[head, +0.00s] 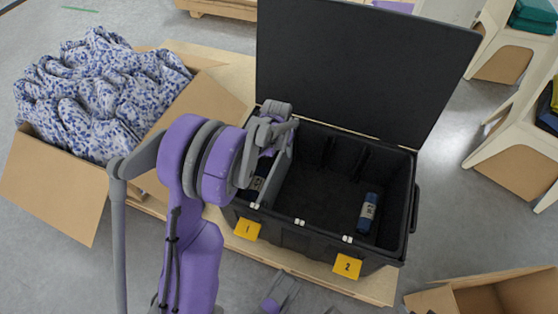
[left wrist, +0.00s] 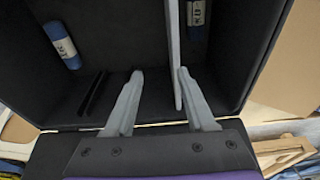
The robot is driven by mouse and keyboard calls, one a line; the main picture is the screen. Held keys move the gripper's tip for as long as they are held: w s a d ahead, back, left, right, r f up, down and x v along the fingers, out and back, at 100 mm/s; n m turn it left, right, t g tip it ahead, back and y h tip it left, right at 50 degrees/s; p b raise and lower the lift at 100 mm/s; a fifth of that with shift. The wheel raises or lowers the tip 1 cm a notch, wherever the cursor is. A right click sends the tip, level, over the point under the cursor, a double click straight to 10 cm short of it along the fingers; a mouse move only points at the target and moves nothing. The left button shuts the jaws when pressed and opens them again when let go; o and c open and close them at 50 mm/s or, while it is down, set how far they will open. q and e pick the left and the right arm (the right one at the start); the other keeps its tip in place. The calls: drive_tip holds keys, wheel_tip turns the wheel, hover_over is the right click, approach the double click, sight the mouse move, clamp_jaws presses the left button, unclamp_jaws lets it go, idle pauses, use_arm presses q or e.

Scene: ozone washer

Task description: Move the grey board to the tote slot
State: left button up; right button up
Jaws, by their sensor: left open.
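The grey board (head: 274,178) stands upright inside the open black tote (head: 300,232), towards its left side. It shows edge-on in the left wrist view (left wrist: 172,45). My left gripper (head: 290,124) is over the tote's back left. In the left wrist view its fingers (left wrist: 158,76) are open, with the board's end between them, close to the right finger; contact is unclear. Dark slot ribs (head: 345,155) line the tote's back wall and also show in the left wrist view (left wrist: 92,92).
A blue roll (head: 368,212) lies in the tote's right part; another (head: 258,183) is left of the board. The raised lid (head: 355,65) stands behind. Yellow tags 1 (head: 247,229) and 2 (head: 347,266) mark the front. A cardboard box (head: 50,190) holds patterned cloth (head: 95,95).

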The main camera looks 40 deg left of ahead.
use_arm(q)
drive_tip(key=b, duration=0.2)
hover_over(277, 165)
drive_tip(key=a, duration=0.1)
wheel_tip(277, 165, down, 8)
drive_tip(key=shift+w+f, duration=0.1)
drive_tip(key=shift+w, duration=0.05)
drive_tip(key=f, duration=0.3)
drive_tip(key=w+f+b, duration=0.1)
drive_tip(key=f, duration=0.2)
drive_tip(key=f+b, duration=0.1)
drive_tip(key=f, duration=0.2)
drive_tip(key=shift+w+a+f, duration=0.2)
drive_tip(key=shift+w+f, duration=0.1)
drive_tip(key=shift+f, duration=0.1)
use_arm(e)
drive_tip(key=f, duration=0.6)
drive_tip(key=shift+w, duration=0.35)
use_arm(q)
clamp_jaws()
drive_tip(key=shift+r, duration=0.1)
use_arm(e)
drive_tip(key=shift+r, duration=0.1)
